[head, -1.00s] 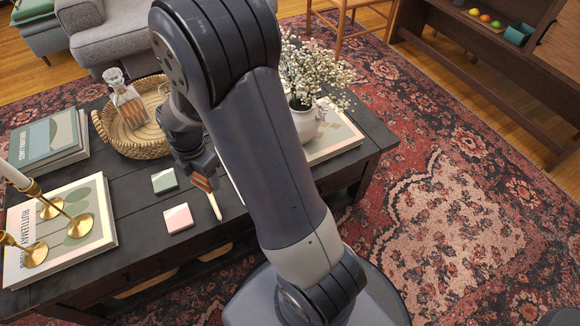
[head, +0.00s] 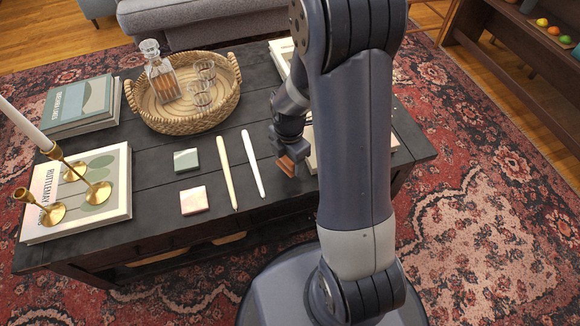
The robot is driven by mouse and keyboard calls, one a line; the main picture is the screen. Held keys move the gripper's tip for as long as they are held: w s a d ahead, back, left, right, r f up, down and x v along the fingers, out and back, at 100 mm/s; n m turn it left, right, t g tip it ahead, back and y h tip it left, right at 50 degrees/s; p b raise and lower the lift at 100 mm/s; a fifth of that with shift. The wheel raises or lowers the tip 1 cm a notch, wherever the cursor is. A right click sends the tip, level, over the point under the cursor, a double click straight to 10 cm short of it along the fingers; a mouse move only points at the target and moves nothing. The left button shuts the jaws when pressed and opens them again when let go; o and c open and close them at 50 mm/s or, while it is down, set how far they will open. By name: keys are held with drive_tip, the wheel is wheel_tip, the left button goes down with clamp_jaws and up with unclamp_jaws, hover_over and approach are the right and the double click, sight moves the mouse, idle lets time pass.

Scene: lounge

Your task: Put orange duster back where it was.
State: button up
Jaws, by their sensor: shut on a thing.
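My gripper (head: 284,153) is shut on a small orange-brown block, which I take to be the orange duster (head: 287,166). The gripper points down over the right part of the dark wooden table (head: 150,165), to the right of a white stick. The jaws cover the upper part of the duster. I cannot tell whether its lower end touches the tabletop.
A cream stick (head: 226,172) and the white stick (head: 253,163) lie left of the gripper, beside a green coaster (head: 186,160) and a pink coaster (head: 194,200). A wicker tray (head: 187,122) holds a decanter and glasses. Brass candle holders (head: 97,192) stand on a book at left.

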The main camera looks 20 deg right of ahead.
sight(289, 166)
drive_tip(key=shift+f+b, duration=0.45)
drive_tip(key=shift+f, duration=1.15)
drive_tip(key=shift+f, duration=0.2)
drive_tip(key=o, duration=0.9)
drive_tip(key=shift+o, duration=0.2)
drive_tip(key=shift+r, duration=0.1)
wheel_tip(289, 166, up, 12)
drive_tip(key=p, duration=0.4)
drive_tip(key=shift+r, duration=0.15)
